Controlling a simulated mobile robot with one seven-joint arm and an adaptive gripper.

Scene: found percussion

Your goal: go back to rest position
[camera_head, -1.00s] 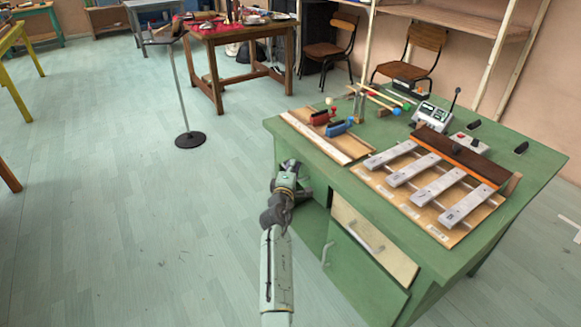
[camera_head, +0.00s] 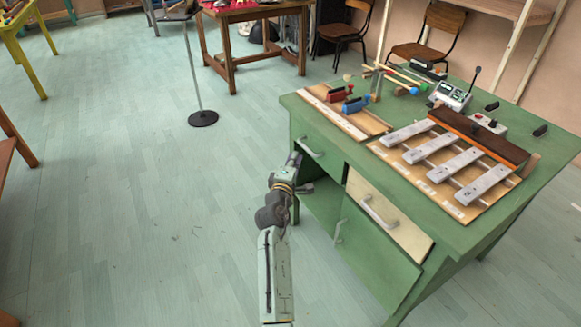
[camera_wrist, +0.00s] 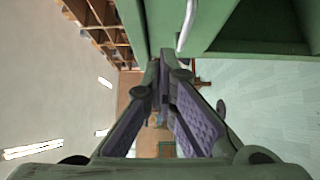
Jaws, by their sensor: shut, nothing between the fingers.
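My gripper (camera_head: 296,160) is at the end of my arm, in front of the left end of the green cabinet (camera_head: 462,232), close to its left drawer handle (camera_head: 310,148). In the wrist view my gripper (camera_wrist: 163,85) shows its two purple-padded fingers closing to a point, with nothing between them. The wrist view is turned sideways, with the green cabinet front (camera_wrist: 240,22) and a handle (camera_wrist: 187,25) at its top. I cannot tell whether the gripper touches the cabinet.
On the cabinet top are a metal-bar xylophone (camera_head: 450,165), a red block (camera_head: 341,94), a blue block (camera_head: 356,104), mallets (camera_head: 400,75) and a small device (camera_head: 452,95). A stand with a round black base (camera_head: 203,118) is at left. The floor left of my arm is clear.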

